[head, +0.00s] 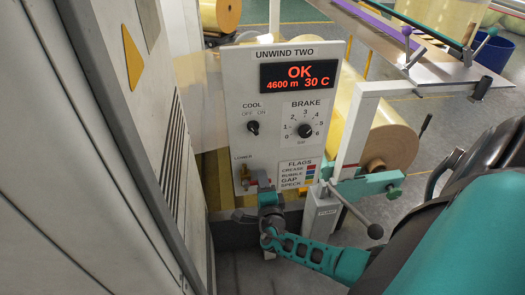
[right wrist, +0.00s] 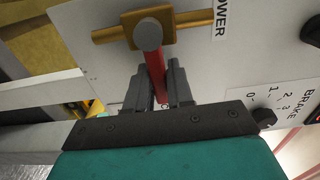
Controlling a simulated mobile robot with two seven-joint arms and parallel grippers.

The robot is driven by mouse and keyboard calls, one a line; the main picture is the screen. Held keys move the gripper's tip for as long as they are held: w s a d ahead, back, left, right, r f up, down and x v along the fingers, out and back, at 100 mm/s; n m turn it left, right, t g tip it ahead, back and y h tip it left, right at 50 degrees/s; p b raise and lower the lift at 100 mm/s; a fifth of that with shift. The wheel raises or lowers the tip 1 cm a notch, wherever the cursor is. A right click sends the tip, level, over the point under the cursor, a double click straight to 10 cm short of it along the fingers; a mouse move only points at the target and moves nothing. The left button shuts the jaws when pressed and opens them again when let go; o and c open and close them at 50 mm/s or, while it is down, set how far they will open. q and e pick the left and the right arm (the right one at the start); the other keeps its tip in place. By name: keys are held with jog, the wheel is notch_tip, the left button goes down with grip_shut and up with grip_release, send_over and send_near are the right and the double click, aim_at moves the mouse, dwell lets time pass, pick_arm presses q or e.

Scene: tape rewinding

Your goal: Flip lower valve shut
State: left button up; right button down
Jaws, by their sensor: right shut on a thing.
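The lower valve is a brass pipe (head: 243,179) with a red lever, set low on the white panel under the LOWER label. In the right wrist view the brass body (right wrist: 108,34) runs across the top. A grey round cap (right wrist: 148,34) sits at its middle. The red lever (right wrist: 155,75) stands out from the cap, roughly crosswise to the pipe. My right gripper (head: 264,186) is at the lever in the head view. In the right wrist view its dark fingers (right wrist: 160,88) are shut on the lever from both sides. My left gripper is out of view.
The white UNWIND TWO panel (head: 246,85) carries a display (head: 299,75) reading OK, a COOL knob (head: 253,128) and a BRAKE dial (head: 305,131). A grey post with a lever (head: 321,214) stands right of my gripper. A grey cabinet wall (head: 130,130) closes off the left.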

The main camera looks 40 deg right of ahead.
jog(key=shift+d+r, duration=0.1)
jog(key=c, duration=1.1)
grip_release()
jog(key=p+v, duration=0.1)
jog(key=v, duration=1.2)
jog(key=shift+p, duration=0.3)
